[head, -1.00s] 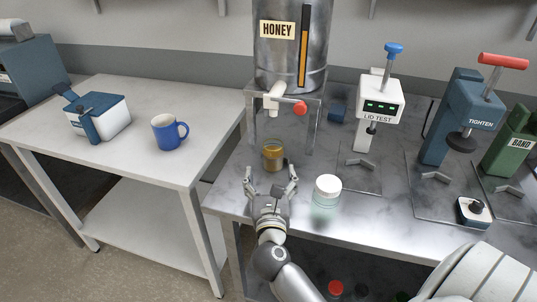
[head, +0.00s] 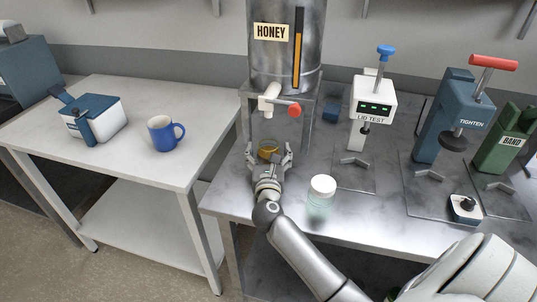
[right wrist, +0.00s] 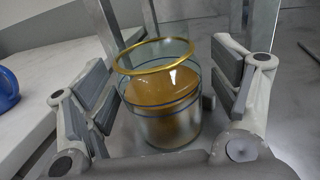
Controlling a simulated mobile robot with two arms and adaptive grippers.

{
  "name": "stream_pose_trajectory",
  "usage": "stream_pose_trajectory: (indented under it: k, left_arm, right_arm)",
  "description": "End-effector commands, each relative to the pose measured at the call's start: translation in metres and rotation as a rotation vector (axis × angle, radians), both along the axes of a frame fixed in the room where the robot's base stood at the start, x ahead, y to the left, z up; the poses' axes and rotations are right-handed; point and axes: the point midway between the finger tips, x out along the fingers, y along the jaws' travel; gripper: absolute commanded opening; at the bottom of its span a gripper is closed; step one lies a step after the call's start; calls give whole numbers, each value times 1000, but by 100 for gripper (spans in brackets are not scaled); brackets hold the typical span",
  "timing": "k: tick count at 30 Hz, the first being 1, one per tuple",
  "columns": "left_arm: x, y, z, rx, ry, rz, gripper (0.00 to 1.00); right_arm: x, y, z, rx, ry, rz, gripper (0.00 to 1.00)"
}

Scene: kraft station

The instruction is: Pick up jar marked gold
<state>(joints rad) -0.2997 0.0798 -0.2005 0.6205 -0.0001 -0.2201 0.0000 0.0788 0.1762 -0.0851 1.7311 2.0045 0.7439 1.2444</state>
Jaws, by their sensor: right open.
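A glass jar with a gold rim and amber honey inside (right wrist: 160,105) stands upright on the marble counter under the honey dispenser's spout. In the head view the jar (head: 267,148) shows partly behind my right gripper (head: 268,156). In the right wrist view the open fingers of my right gripper (right wrist: 165,95) stand on both sides of the jar, with gaps visible beside the glass. The jar's lower back is hidden. My left gripper is not in view.
The honey dispenser (head: 284,60) on its metal stand rises above the jar. The lid test stand (head: 374,100) and tighten press (head: 462,120) are farther right. A blue mug (head: 162,134) is on the left table.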

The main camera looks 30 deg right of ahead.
Motion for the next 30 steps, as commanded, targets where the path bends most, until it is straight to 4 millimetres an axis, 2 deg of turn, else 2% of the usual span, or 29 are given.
stream_pose_trajectory:
  k: [7,8,22,30]
  left_arm:
    - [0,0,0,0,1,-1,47]
    - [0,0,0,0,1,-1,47]
    - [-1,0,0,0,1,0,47]
    - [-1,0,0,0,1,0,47]
  right_arm:
    - [2,-2,0,0,0,0,82]
    - [2,-1,0,0,0,0,79]
    - [2,-1,0,1,1,0,20]
    - [2,-1,2,-1,-3,0,20]
